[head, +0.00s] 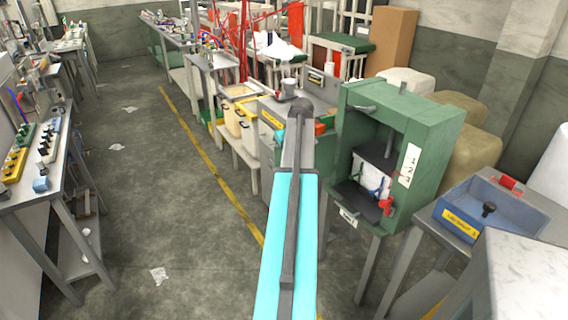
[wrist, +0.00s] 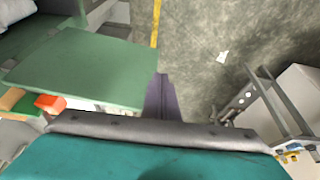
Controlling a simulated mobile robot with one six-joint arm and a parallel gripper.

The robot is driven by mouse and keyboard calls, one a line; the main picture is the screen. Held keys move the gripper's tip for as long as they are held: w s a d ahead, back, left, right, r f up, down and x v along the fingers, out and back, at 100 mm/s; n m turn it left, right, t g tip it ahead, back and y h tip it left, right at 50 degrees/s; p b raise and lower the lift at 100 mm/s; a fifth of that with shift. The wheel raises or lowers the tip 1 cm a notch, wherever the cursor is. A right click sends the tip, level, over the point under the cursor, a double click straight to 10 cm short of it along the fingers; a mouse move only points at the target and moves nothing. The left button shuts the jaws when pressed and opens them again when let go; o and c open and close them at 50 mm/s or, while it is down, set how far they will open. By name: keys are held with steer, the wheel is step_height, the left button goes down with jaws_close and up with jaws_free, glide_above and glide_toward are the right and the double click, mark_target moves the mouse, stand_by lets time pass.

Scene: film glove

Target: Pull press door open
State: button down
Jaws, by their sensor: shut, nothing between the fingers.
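The green press (head: 428,120) stands right of my arm in the head view. Its front is open to view, with a dark interior holding a white and blue item and a red part at the lower right edge. I cannot make out a separate door leaf on it. A flat green panel (wrist: 85,65) fills the left of the wrist view; I cannot tell whether it is the press door. My gripper (wrist: 160,92) is a narrow dark wedge just right of that panel, shut and empty. I cannot tell whether they touch.
A blue tray (head: 490,208) on a stand is right of the press. Yellow-fronted bins (head: 243,125) stand left of my arm. An orange block (wrist: 50,103) is below the green panel. A workbench (head: 50,170) lines the left. The floor between, with a yellow line, is mostly clear.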

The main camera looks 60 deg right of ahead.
steer(key=shift+v, duration=1.7)
steer(key=shift+w+a, duration=0.1)
